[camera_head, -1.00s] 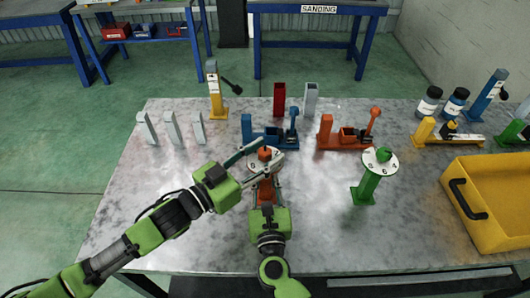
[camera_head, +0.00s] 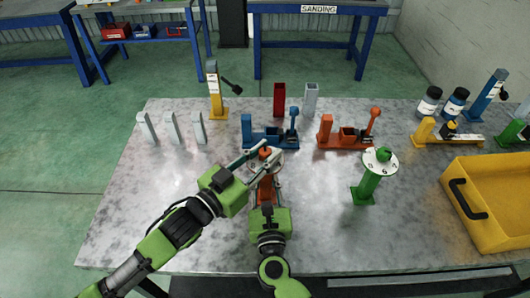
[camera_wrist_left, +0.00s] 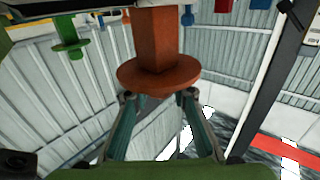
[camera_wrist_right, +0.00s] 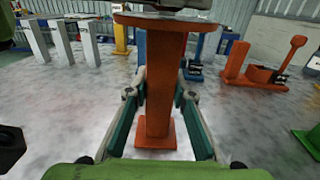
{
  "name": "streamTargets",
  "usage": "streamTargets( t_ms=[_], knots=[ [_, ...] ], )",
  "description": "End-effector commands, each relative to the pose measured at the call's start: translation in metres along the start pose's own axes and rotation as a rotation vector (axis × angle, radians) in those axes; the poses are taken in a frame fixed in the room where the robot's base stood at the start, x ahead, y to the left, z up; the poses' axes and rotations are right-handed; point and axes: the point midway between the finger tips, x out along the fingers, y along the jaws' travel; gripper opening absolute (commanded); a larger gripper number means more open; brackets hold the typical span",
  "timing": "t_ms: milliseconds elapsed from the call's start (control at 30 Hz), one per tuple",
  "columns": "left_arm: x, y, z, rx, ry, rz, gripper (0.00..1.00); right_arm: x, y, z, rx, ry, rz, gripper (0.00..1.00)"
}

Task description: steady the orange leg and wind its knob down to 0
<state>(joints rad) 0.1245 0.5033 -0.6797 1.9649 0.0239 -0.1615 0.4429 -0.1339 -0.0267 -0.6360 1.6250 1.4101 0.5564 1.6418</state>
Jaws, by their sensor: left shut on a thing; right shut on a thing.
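The orange leg (camera_head: 266,187) stands upright on the table at the front middle. Its orange knob (camera_head: 265,153) sits above a pale round dial, which the grippers partly cover; I cannot read its numbers. My left gripper (camera_head: 262,151) is shut on the knob from the left. The left wrist view shows orange square and disc-shaped parts (camera_wrist_left: 158,75) at its fingertips. My right gripper (camera_head: 267,182) is shut on the leg's post from the front. The right wrist view shows the post (camera_wrist_right: 158,90) upright between the fingers, with its foot on the table.
A green leg (camera_head: 368,186) with a numbered dial stands to the right. Behind are a blue fixture (camera_head: 268,140) and an orange fixture (camera_head: 345,143). A yellow bin (camera_head: 495,195) is at the right edge. The table's left front is clear below several grey posts (camera_head: 171,127).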

Motion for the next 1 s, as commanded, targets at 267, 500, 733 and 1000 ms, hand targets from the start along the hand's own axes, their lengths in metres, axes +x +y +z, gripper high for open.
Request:
streamTargets(
  t_ms=[267, 500, 733, 1000],
  knots=[
    [0.000, 0.000, -0.001, 0.000, 0.001, -0.022, 0.02, 0.000, 0.000, 0.000, -0.001, 0.001, 0.001, 0.00],
    [0.000, 0.000, -0.001, 0.001, 0.001, -0.021, 0.41, 0.000, 0.000, 0.000, 0.000, 0.001, 0.000, 0.00],
    [0.000, 0.000, -0.001, 0.000, 0.001, -0.021, 0.41, 0.000, 0.000, 0.000, 0.000, 0.001, 0.000, 0.00],
    [-0.022, 0.000, 0.002, -0.001, -0.004, -0.022, 0.41, 0.000, 0.000, 0.000, 0.000, 0.001, 0.000, 0.00]
  ],
)
